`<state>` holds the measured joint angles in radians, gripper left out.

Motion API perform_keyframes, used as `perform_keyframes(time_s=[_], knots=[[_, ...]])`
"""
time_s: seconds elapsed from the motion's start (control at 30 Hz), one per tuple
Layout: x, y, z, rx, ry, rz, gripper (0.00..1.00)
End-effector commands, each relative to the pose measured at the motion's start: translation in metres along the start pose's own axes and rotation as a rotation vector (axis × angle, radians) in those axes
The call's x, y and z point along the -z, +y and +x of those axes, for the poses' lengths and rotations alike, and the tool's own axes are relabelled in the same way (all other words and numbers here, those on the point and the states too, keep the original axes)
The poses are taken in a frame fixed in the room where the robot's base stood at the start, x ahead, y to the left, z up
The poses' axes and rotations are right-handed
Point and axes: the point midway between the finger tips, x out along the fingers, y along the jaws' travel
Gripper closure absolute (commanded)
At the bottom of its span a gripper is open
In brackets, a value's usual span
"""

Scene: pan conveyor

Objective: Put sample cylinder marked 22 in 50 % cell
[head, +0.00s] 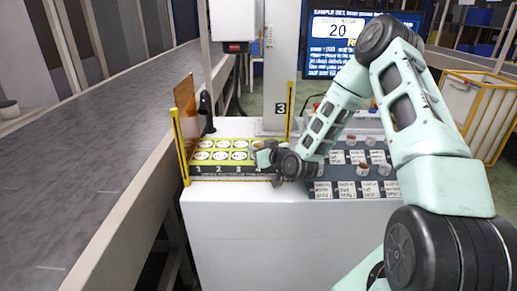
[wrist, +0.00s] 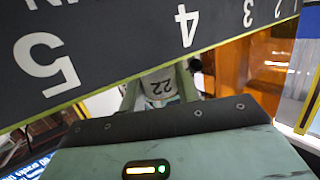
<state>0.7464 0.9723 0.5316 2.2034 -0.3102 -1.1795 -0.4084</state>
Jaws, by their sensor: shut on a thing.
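My gripper (head: 264,157) is at the right end of the yellow-green tray, beside the dark board. In the wrist view its fingers (wrist: 162,84) are shut on a pale cylinder marked 22 (wrist: 160,88). The cylinder is just beside the tray's dark front strip (wrist: 110,55), near the 4 and 5. In the head view my wrist hides the cylinder and the tray's right end. The yellow-green tray (head: 222,142) has two rows of round white cells. The cell labels are too small to read, so I cannot tell which cell is 50 %.
A dark board (head: 325,173) with white cards and several red-topped cylinders (head: 363,169) lies right of the tray. Yellow posts (head: 180,147) and an orange panel (head: 186,106) stand at the tray's left. A grey conveyor (head: 90,150) runs along the left. A screen (head: 338,40) reads 20.

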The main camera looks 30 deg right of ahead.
Motion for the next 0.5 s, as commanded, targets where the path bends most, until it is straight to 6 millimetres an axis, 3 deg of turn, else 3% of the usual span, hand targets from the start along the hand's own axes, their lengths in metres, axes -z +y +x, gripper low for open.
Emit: perform_keyframes(time_s=[0.47, 0.5], knots=[[-0.013, 0.0, 0.002, -0.001, -0.003, -0.001, 0.92], [-0.014, 0.0, 0.002, -0.001, -0.004, 0.0, 0.65]])
